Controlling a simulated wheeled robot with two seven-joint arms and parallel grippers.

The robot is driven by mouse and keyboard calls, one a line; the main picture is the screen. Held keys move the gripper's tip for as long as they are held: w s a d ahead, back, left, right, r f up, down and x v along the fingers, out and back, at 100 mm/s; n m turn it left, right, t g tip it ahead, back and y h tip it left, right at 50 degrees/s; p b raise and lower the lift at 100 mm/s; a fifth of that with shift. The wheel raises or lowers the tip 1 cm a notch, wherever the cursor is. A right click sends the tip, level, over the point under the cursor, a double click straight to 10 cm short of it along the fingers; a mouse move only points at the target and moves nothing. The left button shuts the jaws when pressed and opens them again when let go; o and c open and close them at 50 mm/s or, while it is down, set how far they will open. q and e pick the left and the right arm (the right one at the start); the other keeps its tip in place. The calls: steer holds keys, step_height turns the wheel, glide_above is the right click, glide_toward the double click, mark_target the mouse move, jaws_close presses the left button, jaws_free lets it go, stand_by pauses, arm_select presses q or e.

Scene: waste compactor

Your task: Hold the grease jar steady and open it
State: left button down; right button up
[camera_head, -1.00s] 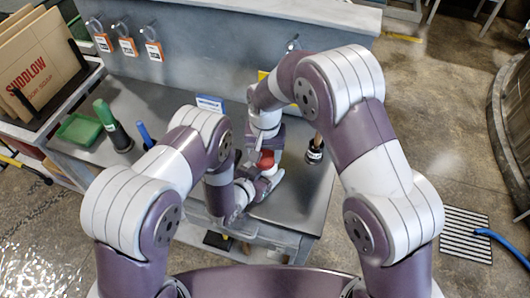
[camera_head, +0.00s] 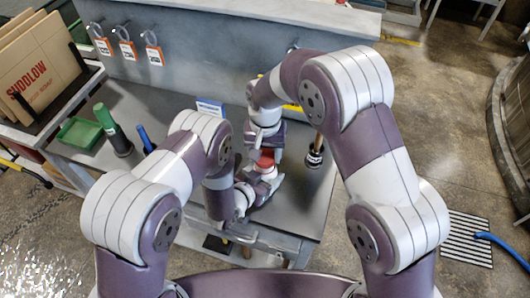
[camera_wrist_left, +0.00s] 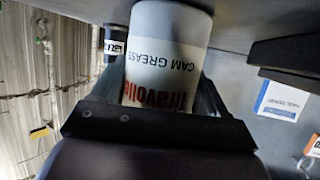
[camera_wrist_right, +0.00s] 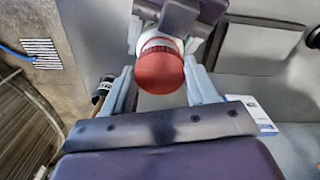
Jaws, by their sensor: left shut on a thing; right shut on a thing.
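The grease jar is white with a red lid (camera_head: 265,160). Its body (camera_wrist_left: 165,55) fills the upper middle of the left wrist view, with the words CAM GREASE upside down. My left gripper (camera_wrist_left: 160,75) is shut on the jar body, one finger on each side. My right gripper (camera_wrist_right: 162,75) is shut on the red lid (camera_wrist_right: 160,72), which sits between its fingers in the right wrist view. A strip of white jar shows just beyond the lid. The left wrist view does not show the lid. I cannot tell whether the lid has turned or loosened.
The grey workbench (camera_head: 300,195) lies under both grippers. A dark round-based tool (camera_head: 314,154) stands close at right. A green bin (camera_head: 80,131), a green-handled tool (camera_head: 113,130) and a blue item (camera_head: 145,137) are at left. A small blue-white sign (camera_head: 210,107) stands behind.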

mark_target(265, 156)
steer(key=shift+r, duration=2.05)
arm_select(q)
jaws_free()
